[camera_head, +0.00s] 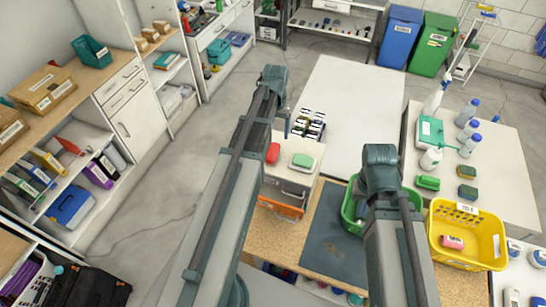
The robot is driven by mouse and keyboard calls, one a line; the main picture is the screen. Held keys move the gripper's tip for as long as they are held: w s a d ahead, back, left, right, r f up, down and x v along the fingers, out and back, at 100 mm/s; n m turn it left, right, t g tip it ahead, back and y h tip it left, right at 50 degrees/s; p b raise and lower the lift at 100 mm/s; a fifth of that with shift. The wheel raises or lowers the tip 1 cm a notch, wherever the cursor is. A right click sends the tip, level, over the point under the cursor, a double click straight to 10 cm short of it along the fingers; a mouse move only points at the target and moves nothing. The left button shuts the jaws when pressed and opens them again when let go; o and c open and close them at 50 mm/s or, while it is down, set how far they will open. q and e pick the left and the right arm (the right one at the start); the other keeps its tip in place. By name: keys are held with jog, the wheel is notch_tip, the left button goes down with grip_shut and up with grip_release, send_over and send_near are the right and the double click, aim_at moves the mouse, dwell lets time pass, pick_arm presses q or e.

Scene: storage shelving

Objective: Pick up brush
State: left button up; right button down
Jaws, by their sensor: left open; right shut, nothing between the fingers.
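No brush can be made out with certainty. A small green block-like item (428,183), perhaps a brush or sponge, lies on the white table at the right. Two green and yellow sponge-like items lie near it, one at the table's middle (467,192). A red item (273,153) and a green-and-white item (303,161) lie on a small cabinet between my arms. My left arm reaches up the middle and my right arm stands right of centre. Only arm links and joints show; the fingers of both grippers are hidden.
A yellow basket (487,223) holds a pinkish item. A green bin (350,207) sits partly behind my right arm. Several bottles stand on the right table. Shelves with boxes and binders line the left wall. Grey floor (170,190) is clear left of my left arm.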

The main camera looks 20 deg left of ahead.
aim_at(273, 150)
pick_arm(q)
notch_tip(273, 150, down, 6)
jog(key=b, duration=0.5)
jog(key=f+b, duration=0.5)
jog(key=shift+s+a+f, duration=0.15)
jog(key=shift+s+a, duration=0.05)
jog(key=shift+a, duration=0.1)
jog(key=shift+c, duration=0.4)
grip_shut()
